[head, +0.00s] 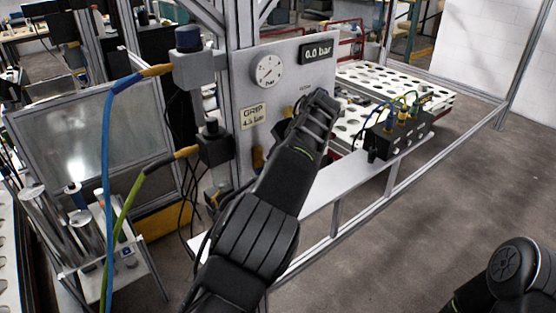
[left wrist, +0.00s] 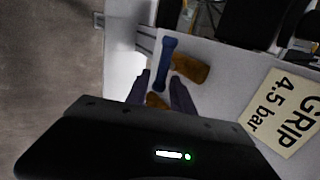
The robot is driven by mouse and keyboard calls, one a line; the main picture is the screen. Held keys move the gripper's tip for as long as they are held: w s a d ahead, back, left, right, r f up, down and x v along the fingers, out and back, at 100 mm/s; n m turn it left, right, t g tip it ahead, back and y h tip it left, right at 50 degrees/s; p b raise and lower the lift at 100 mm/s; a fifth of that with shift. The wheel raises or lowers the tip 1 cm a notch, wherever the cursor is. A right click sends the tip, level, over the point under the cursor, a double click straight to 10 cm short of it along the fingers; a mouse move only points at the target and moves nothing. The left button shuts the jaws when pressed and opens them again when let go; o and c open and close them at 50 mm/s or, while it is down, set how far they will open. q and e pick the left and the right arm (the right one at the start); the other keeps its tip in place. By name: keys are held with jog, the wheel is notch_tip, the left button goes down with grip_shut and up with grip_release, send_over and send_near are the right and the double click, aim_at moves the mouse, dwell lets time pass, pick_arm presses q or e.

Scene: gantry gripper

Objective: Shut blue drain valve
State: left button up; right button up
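The drain valve's blue handle (left wrist: 167,62) shows in the left wrist view as a narrow bar with wider ends, beside a brass body (left wrist: 190,69). A second brass piece (left wrist: 157,101) lies below it in the picture. My left gripper (left wrist: 160,78) is open, with its fingers on either side of the handle's near end. I cannot tell whether they touch it. In the head view my left arm covers the handle and the left fingertips; a little brass (head: 257,158) shows beside the arm. My right arm is at the bottom right of the head view; its fingers are out of frame.
The panel carries a GRIP 4.5 bar label (head: 254,115), a round gauge (head: 267,70) and a display (head: 317,51) reading 0.0 bar. Blue (head: 105,170) and green (head: 128,200) hoses hang at left. A black block (head: 400,135) with hoses stands on the shelf at right. Floor is clear at right.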

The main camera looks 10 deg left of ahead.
pick_arm(q)
jog(key=shift+o, duration=0.6)
jog(key=shift+r, duration=0.1)
jog(key=v, duration=0.7)
jog(key=shift+d+r+b, duration=0.2)
jog(key=shift+r+b, duration=0.1)
jog(key=shift+b, duration=0.05)
jog(key=shift+s, duration=0.15)
